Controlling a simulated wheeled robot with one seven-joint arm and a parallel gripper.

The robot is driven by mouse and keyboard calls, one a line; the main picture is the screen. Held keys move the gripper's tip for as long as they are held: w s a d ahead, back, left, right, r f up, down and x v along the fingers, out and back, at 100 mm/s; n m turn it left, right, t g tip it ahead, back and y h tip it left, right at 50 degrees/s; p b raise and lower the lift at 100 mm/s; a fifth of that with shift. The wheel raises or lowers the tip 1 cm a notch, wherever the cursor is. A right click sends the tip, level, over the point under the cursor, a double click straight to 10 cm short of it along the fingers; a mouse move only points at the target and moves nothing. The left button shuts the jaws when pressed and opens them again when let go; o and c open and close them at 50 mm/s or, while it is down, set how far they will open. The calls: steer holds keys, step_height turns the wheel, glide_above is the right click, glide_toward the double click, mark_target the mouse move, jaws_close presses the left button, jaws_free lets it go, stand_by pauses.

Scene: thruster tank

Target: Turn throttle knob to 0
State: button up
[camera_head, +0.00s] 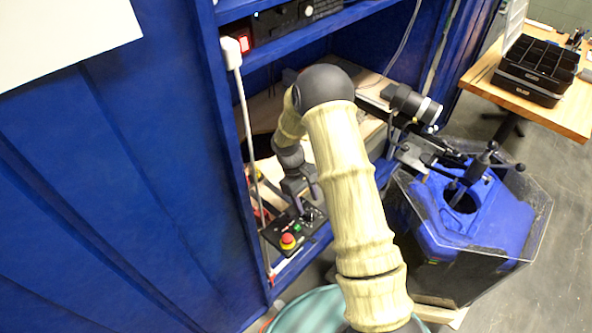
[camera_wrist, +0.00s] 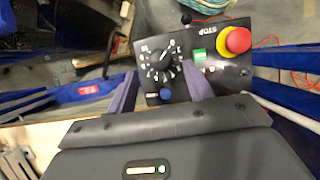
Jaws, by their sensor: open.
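The throttle knob (camera_wrist: 163,67) is a black knob on a black control panel, inside a ring of white scale marks, in the wrist view. Its exact setting is too small to read. The panel (camera_wrist: 190,45) also carries a red stop button (camera_wrist: 238,40) on a yellow base, a green button and a blue button. My gripper (camera_wrist: 160,82) is open, with one finger on each side of the knob. I cannot tell whether the fingers touch it. In the head view my gripper (camera_head: 303,202) is over the panel (camera_head: 285,237), and the knob is hard to make out there.
A blue cabinet wall (camera_head: 120,170) stands at the left, and a white cable (camera_head: 243,130) hangs down its front edge. A blue-topped tank (camera_head: 480,215) with clear sides stands at the right. A wooden table (camera_head: 482,80) with black trays (camera_head: 535,68) is behind it.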

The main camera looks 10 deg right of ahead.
steer(key=v, duration=1.3)
steer(key=shift+r+b, duration=0.15)
steer(key=shift+b, duration=0.3)
steer(key=shift+r, duration=0.1)
steer(key=s+d+r+m+t+y+p, duration=0.1)
steer(key=s+r, duration=0.4)
steer(key=s, duration=0.5)
steer(key=s+d+r+m+t+y+p, duration=0.1)
steer(key=s+r+m+t, duration=0.4)
steer(key=s, duration=0.5)
steer(key=shift+d+r+m+y+p, duration=0.2)
steer(key=shift+d+m+y+p, duration=0.2)
steer(key=shift+d+m+p, duration=0.6)
steer(key=shift+s+d+n, duration=0.1)
steer(key=shift+d+n, duration=0.15)
steer(key=shift+n, duration=0.05)
